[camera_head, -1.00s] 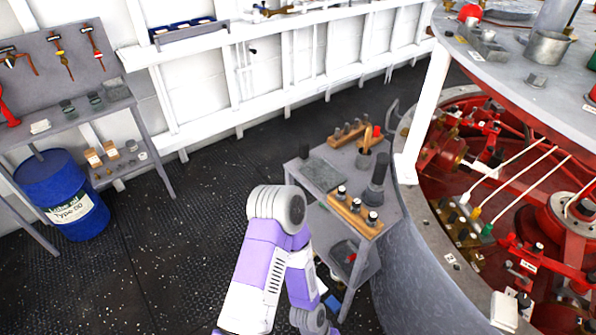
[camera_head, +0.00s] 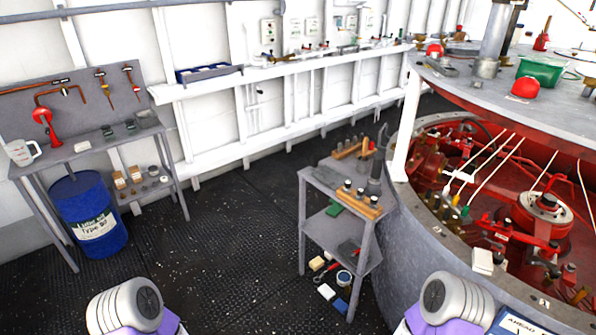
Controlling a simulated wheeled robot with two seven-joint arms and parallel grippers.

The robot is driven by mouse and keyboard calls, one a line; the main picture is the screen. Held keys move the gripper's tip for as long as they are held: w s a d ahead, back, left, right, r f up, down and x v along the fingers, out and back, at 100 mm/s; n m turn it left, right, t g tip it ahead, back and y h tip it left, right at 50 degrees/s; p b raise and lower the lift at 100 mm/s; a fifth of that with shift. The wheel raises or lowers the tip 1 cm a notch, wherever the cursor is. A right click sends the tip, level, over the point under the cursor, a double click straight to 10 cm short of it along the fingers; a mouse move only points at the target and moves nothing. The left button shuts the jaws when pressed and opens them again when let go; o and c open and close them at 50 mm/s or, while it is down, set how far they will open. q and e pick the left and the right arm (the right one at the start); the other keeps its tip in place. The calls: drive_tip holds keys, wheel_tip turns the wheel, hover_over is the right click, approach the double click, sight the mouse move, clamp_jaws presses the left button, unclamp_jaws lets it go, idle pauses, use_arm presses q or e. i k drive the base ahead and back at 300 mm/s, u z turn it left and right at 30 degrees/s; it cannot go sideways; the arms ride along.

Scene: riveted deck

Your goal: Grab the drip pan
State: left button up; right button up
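I cannot make out a clear drip pan. A flat dark grey tray-like piece (camera_head: 325,176) lies on top of the small grey cart (camera_head: 307,240), at its left side; I cannot tell whether it is the pan.
A blue drum (camera_head: 88,215) stands under the left workbench (camera_head: 95,142). Small boxes and a tin (camera_head: 344,277) are low at the cart. A round grey pedestal with red machinery (camera_head: 545,205) fills the right. The dark floor (camera_head: 215,250) left of the cart is clear.

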sight(333, 179)
drive_tip(key=u, duration=0.7)
drive_tip(key=i, duration=1.45)
drive_tip(key=z, duration=0.5)
drive_tip(key=i, duration=1.05)
drive_tip(key=z, duration=0.8)
